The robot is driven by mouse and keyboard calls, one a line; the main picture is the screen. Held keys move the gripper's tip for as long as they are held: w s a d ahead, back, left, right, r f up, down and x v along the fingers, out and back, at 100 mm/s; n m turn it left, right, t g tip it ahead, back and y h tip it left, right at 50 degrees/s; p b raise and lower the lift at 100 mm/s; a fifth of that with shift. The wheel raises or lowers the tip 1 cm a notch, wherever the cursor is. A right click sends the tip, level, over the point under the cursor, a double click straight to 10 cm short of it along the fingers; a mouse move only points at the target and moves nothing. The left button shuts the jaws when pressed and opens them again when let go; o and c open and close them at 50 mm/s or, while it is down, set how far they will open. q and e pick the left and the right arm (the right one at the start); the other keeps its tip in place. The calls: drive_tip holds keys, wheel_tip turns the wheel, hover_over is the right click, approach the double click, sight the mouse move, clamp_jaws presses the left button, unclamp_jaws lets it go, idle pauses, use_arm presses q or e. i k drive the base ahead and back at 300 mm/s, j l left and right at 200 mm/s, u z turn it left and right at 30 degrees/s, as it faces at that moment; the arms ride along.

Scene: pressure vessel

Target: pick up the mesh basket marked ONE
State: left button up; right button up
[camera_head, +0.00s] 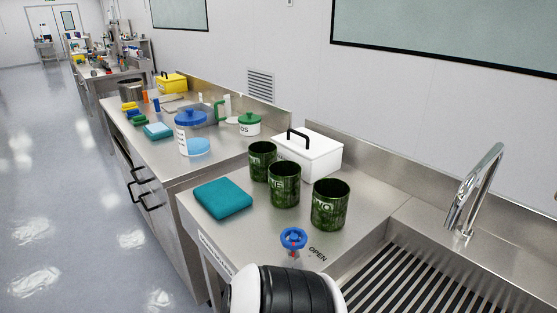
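Three dark green mesh baskets stand upright on the steel counter beside the sink. The middle basket (284,187) has white lettering that ends in what looks like NE, partly cut off by the curve. The nearest basket (329,208) shows letters like WO. The farthest basket (261,163) is partly hidden behind the middle one, and its marking is not readable. The insides of the baskets look dark, and I cannot tell whether anything is in them. Neither of my grippers shows in the head view.
A white box with a black handle (309,157) stands behind the baskets. A folded teal cloth (222,198) lies left of them. A blue valve wheel (293,239) is in front, beside an OPEN label. A sink with a tall faucet (474,192) is at right.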

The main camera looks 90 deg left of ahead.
sight(285, 184)
drive_tip(key=u, duration=2.7)
drive_tip(key=k+j+u, duration=0.1)
drive_tip(key=j, duration=0.15)
drive_tip(key=k+j+u, duration=0.15)
drive_tip(key=i+j, duration=0.05)
drive_tip(key=j, duration=0.05)
